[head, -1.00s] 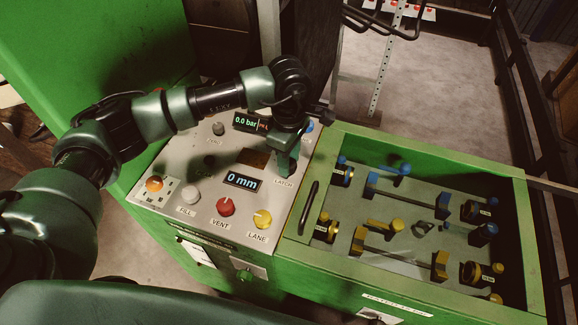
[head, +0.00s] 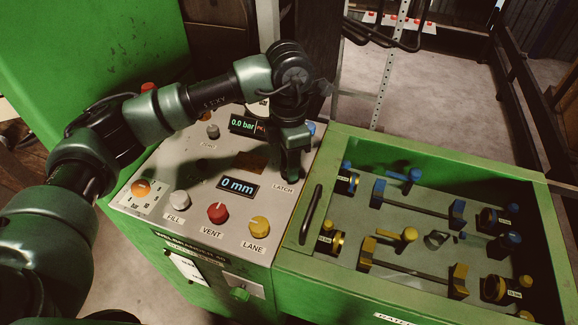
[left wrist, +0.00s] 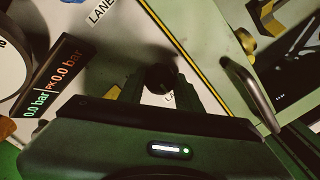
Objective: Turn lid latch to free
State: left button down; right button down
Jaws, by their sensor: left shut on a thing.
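The lid latch is a dark knob (left wrist: 160,78) on the grey control panel (head: 152,205), above the LATCH label (head: 283,188). My left gripper (head: 291,176) points down onto it from above. In the left wrist view its two fingers (left wrist: 159,88) sit on either side of the knob and are shut on it. In the head view the gripper hides the knob, and its turn angle cannot be read. The lid (head: 452,152) has a green frame, lies closed to the right of the panel and carries a black bar handle (head: 311,214). My right gripper is not in view.
The panel also carries a grey FILL knob (head: 181,200), a red VENT knob (head: 217,212), a yellow LANE knob (head: 259,226) and an orange lamp (head: 141,188). The displays read 0.0 bar (head: 242,124) and 0 mm (head: 237,187). Blue and yellow fittings (head: 410,237) lie inside the lid frame.

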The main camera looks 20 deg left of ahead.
pick_arm(q)
jog(key=shift+n+b, duration=0.3)
jog(key=shift+n, duration=0.3)
jog(key=c, duration=1)
grip_release()
jog(key=shift+o, duration=0.2)
notch_tip(320, 180, up, 8)
jog(key=shift+f+b, duration=0.1)
jog(key=shift+b, duration=0.55)
